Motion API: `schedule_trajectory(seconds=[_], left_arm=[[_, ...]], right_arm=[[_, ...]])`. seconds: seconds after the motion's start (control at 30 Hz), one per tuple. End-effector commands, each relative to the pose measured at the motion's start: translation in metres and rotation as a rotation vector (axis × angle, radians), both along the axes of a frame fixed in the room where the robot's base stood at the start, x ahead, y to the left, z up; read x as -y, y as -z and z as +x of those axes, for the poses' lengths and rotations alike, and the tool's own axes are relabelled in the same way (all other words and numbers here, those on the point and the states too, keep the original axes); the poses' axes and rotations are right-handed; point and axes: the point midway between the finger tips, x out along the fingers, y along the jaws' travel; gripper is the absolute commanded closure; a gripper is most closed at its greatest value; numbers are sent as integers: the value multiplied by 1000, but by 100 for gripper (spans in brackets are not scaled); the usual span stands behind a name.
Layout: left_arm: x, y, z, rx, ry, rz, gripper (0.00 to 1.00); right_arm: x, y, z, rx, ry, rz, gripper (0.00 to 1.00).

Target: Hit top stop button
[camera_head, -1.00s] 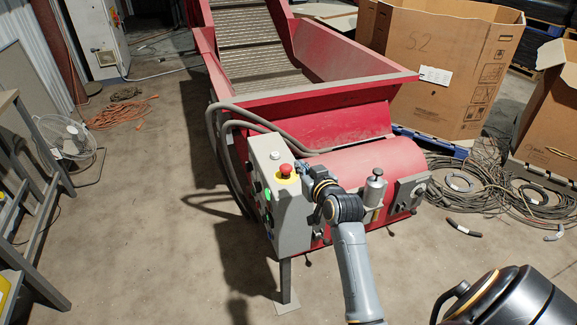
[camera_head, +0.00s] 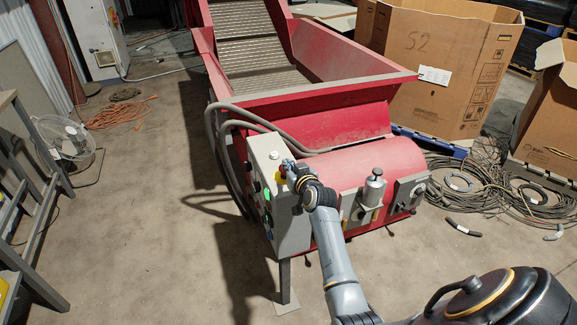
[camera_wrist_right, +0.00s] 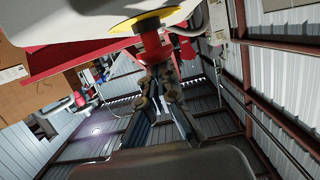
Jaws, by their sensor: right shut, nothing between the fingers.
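The top stop button (camera_wrist_right: 152,45) is red on a yellow collar (camera_wrist_right: 137,21) in the right wrist view. It sits on top of the grey control box (camera_head: 292,235), at the near left corner of the red machine. My right gripper (camera_head: 287,167) is at the button in the head view and covers most of it. In the right wrist view its fingers (camera_wrist_right: 159,76) are shut, with nothing between them, and the tips are right at the button's cap. I cannot tell whether they touch it or whether it is pressed in. My left gripper is not in view.
A grey hose (camera_head: 226,116) loops behind the box. A silver cylinder (camera_head: 374,188) stands right of my arm on the red machine (camera_head: 385,158). Cable coils (camera_head: 480,183) and a large carton (camera_head: 442,75) lie to the right. The floor at left is mostly clear.

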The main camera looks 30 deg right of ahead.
Motion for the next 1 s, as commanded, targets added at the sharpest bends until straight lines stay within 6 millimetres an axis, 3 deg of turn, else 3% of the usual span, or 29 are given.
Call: schedule_trajectory(seconds=[0.27,0.53,0.83,1.0], left_arm=[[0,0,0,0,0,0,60],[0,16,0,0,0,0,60],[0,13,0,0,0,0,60],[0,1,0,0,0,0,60]], right_arm=[[0,1,0,0,0,0,100],[0,29,0,-4,-1,-2,100],[-1,33,-2,-15,-3,3,100],[-1,19,0,-13,-4,2,100]])
